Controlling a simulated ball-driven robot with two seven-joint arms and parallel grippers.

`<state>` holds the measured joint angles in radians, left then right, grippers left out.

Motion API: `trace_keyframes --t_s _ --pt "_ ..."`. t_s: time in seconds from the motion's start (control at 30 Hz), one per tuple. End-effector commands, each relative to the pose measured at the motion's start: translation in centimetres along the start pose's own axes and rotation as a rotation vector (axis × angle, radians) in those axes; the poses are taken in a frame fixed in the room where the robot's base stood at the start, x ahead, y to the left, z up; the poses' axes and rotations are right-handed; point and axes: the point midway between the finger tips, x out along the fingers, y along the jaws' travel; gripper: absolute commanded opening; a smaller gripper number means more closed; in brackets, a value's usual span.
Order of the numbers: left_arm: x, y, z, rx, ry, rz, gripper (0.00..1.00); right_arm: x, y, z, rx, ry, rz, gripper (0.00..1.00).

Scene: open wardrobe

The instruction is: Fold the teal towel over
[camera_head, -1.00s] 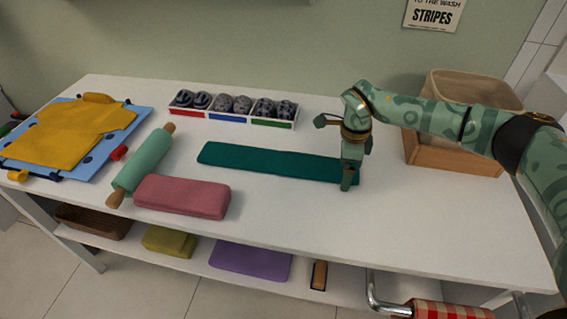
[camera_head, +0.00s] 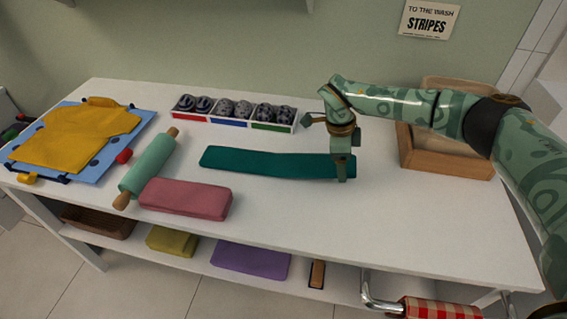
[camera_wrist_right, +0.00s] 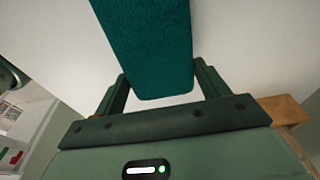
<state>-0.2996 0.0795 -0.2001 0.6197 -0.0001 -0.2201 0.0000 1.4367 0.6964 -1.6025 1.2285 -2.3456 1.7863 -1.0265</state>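The teal towel (camera_head: 265,161) lies as a long narrow strip across the middle of the white table. Its right end is bent up slightly off the tabletop at my right gripper (camera_head: 342,172). In the right wrist view the towel (camera_wrist_right: 150,45) runs in between the two fingers of my right gripper (camera_wrist_right: 160,82), with its end close to the palm. The fingers are on either side of the towel's edges, holding it. The finger in front hides a little of the towel's end in the head view. My left gripper is out of view.
A pink folded cloth (camera_head: 185,199) and a rolling pin (camera_head: 148,165) lie left of the towel. A sectioned tray (camera_head: 228,121) with dark rolled items stands behind. A wooden box (camera_head: 440,160) is at the right. The front right tabletop is clear.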

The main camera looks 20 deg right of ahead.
Motion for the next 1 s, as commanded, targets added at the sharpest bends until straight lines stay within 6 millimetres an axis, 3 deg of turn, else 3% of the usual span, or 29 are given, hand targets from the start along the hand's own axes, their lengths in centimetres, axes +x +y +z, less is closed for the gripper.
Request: trace_keyframes --t_s 0.37,0.7,1.0 --pt "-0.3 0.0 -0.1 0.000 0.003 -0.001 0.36 -0.6 0.0 0.0 0.000 0.035 -0.001 0.69" --pt "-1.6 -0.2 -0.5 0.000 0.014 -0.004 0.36 -4.0 0.0 0.7 0.000 0.219 -0.003 0.69" --pt "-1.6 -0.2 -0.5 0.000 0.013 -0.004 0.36 -4.1 0.0 0.7 0.001 0.235 -0.001 0.69"
